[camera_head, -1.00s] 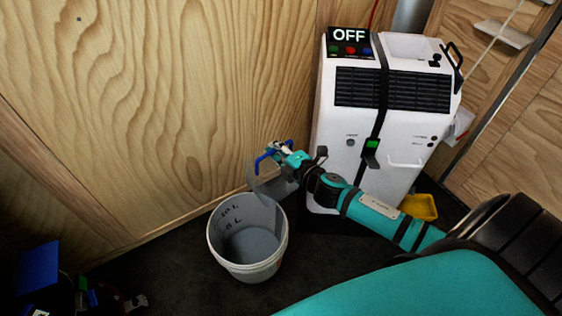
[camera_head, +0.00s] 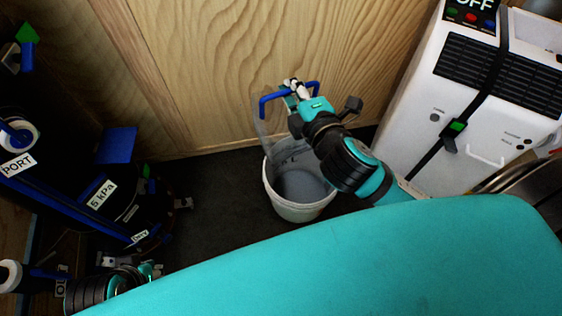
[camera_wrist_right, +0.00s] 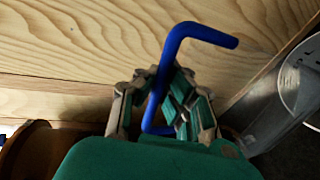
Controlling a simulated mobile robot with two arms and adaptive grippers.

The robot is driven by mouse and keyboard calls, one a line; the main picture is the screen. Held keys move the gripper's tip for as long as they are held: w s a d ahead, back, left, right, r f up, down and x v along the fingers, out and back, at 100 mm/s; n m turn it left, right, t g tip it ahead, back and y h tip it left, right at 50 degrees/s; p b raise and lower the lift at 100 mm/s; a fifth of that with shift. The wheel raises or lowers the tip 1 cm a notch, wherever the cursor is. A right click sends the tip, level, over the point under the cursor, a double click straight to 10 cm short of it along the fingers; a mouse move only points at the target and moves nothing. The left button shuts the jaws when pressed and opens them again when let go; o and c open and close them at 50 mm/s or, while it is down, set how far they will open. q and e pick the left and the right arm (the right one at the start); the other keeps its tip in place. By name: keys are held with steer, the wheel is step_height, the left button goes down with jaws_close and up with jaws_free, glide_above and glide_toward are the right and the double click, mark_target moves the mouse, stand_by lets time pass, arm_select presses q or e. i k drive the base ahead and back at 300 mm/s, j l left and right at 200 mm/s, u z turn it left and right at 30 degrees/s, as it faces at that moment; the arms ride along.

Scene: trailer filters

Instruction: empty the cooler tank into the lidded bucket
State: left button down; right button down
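The clear tank (camera_head: 263,132) shows as a thin, see-through shape at the bucket's far left rim. It also shows at the right of the right wrist view (camera_wrist_right: 292,88). My right gripper (camera_head: 297,92) is shut on its blue handle (camera_head: 270,104), with fingers on both sides of the bar in the wrist view (camera_wrist_right: 168,85). The white bucket (camera_head: 300,212) stands open on the floor below, with no lid on it. I cannot tell if liquid is running. My left gripper (camera_head: 150,270) is low at the left, partly hidden; its fingers are unclear.
The white cooler (camera_head: 410,125) stands at the right with an OFF display (camera_head: 472,8). A dark unit with blue bars (camera_head: 118,145) and labels fills the left. A wooden wall (camera_head: 215,60) is close behind the bucket. Dark floor (camera_head: 220,190) is free left of it.

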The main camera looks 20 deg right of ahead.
mark_target(297, 189)
steer(key=l+u, duration=0.25)
steer(key=k+l+u, duration=0.15)
steer(key=l+u, duration=0.15)
steer(key=k+l+u, duration=0.25)
steer(key=l, duration=0.4)
steer(key=k+l, duration=0.1)
steer(key=l, duration=0.2)
